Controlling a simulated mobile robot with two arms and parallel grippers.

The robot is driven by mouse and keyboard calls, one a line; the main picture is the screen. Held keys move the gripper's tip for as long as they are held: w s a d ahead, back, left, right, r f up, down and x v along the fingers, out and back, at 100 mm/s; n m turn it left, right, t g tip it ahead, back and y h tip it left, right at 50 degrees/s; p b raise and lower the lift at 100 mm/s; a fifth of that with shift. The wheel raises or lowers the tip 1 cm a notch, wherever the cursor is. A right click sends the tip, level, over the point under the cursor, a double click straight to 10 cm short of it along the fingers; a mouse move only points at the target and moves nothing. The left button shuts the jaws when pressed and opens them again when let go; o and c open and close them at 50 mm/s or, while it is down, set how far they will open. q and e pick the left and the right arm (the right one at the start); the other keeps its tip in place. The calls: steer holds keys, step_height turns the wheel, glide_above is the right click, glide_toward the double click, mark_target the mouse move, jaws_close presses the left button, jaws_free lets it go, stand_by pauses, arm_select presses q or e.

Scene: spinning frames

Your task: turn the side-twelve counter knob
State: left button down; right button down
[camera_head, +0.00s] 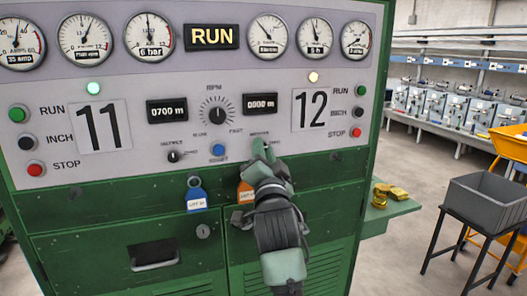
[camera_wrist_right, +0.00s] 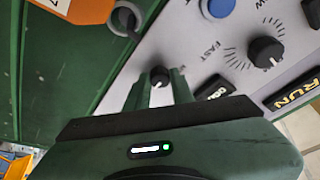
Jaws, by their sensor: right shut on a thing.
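The side-twelve counter knob, a small black knob (camera_wrist_right: 158,77), sits between the fingertips of my right gripper (camera_wrist_right: 159,84) in the right wrist view. My right gripper is shut on it at the panel. In the head view my right gripper (camera_head: 262,150) hides this knob, below the side-twelve counter display (camera_head: 260,103), which reads 0000 m. The matching side-eleven knob (camera_head: 173,156) is in plain view to the left, below its display (camera_head: 167,110), which reads 0700 m. My left gripper is in neither view.
A blue button (camera_head: 218,151) and a large RPM dial (camera_head: 217,113) lie left of my right gripper. An orange tag (camera_head: 244,193) and a blue tag (camera_head: 196,199) hang just below the panel. A green shelf (camera_head: 390,213) with gold-coloured pieces juts out at the right.

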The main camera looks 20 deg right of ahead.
arm_select(q)
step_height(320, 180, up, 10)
steer(key=p, duration=0.9)
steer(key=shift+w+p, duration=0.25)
steer(key=shift+p, duration=0.15)
arm_select(e)
steer(key=shift+d+r+n+g+y, duration=0.15)
steer(key=shift+n+y, duration=1.6)
steer(key=shift+n, duration=2.3)
steer(key=shift+d+n+g+y, duration=0.1)
steer(key=shift+n+g+y, duration=0.15)
steer(key=shift+n+y, duration=2.65)
steer(key=shift+d+r+n+g+y, duration=0.15)
steer(key=shift+n+y, duration=0.4)
steer(key=shift+n, duration=4.7)
steer(key=shift+f, duration=0.15)
steer(key=c, duration=1.2)
jaws_free()
steer(key=shift+w, duration=0.1)
steer(key=shift+f, duration=0.1)
